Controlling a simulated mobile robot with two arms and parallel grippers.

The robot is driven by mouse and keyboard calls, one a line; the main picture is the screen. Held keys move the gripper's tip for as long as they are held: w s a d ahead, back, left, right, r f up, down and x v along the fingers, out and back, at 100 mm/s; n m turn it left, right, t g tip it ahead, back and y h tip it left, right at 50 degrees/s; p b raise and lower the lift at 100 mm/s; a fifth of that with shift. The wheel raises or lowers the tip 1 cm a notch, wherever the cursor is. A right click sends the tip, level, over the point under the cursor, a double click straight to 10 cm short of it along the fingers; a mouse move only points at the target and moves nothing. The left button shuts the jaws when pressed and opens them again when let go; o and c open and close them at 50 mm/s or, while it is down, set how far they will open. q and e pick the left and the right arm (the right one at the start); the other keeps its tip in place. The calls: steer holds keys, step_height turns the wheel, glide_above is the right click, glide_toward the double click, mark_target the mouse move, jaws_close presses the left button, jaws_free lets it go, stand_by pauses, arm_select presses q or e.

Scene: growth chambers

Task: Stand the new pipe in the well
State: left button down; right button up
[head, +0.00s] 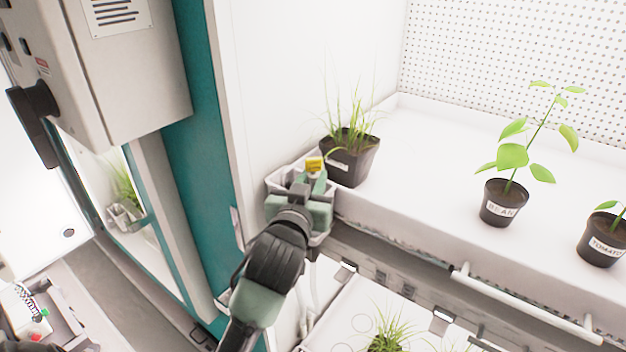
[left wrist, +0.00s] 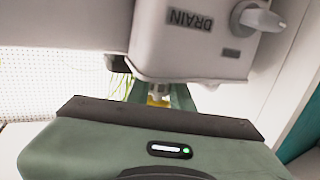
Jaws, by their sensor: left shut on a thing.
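My left gripper (head: 309,181) is at the front left corner of the white growth shelf, over a pale box-like well (head: 279,178). It is shut on a small piece with a yellow top (head: 315,164), which I take to be the new pipe. In the left wrist view the gripper's fingers (left wrist: 158,96) close around the yellow part (left wrist: 158,101), below a pale box marked DRAIN (left wrist: 190,40). The gripper hides the pipe's lower part and most of the well's opening, so I cannot tell whether the pipe is inside. My right gripper is not in view.
A grass pot (head: 350,160) stands close beside the gripper. The bean pot (head: 503,204) and tomato pot (head: 603,240) stand farther right on the shelf (head: 430,150). A teal door post (head: 190,150) is at left. A tap (left wrist: 262,20) sticks out from the DRAIN box.

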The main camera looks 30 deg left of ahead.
arm_select(q)
steer(key=shift+f, duration=0.1)
steer(key=c, duration=1.2)
jaws_free()
steer(key=shift+c, duration=0.2)
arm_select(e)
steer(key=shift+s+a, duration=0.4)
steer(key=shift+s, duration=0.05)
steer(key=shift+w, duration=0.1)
arm_select(q)
steer(key=shift+s+d+f, duration=0.1)
steer(key=shift+s+d, duration=0.05)
steer(key=shift+s, duration=0.2)
steer(key=b+v, duration=0.2)
steer(key=v, duration=0.3)
steer(key=shift+f, duration=0.15)
steer(key=p+v, duration=0.6)
steer(key=p, duration=0.1)
steer(key=shift+r, duration=0.2)
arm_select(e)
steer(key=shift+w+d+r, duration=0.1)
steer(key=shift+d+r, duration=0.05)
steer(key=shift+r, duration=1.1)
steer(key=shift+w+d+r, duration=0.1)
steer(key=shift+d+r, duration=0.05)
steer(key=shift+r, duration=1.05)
arm_select(q)
steer(key=shift+s, duration=0.1)
